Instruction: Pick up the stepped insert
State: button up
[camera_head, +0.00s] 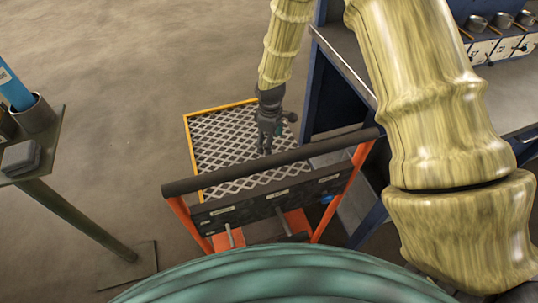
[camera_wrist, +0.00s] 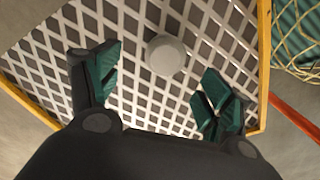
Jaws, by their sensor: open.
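A light grey round piece, apparently the stepped insert (camera_wrist: 166,55), rests on the metal mesh platform (camera_wrist: 45,62) in the wrist view. It shows as a plain disc from above, so its steps cannot be made out. My gripper (camera_wrist: 160,92) is open above the mesh, its two green-padded fingers spread left and right of the piece and a little nearer the bottom of the picture. Nothing is between the pads. In the head view my gripper (camera_head: 265,145) points down over the mesh platform (camera_head: 222,135). The insert cannot be made out there.
The platform has a yellow edge, with a dark bar (camera_head: 270,163) on orange posts on its near side. A blue-framed bench (camera_head: 345,62) stands close on the right. Open floor lies between.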

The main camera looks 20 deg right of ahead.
jog(key=shift+f, duration=0.5)
jog(key=shift+s+a+f+p, duration=0.15)
jog(key=shift+s+f, duration=0.1)
jog(key=shift+f, duration=0.75)
jog(key=shift+s+f+p, duration=0.15)
jog(key=shift+s+f, duration=0.05)
jog(key=shift+f, duration=1.6)
jog(key=shift+w, duration=0.1)
jog(key=c, duration=1.6)
jog(key=shift+r, duration=0.2)
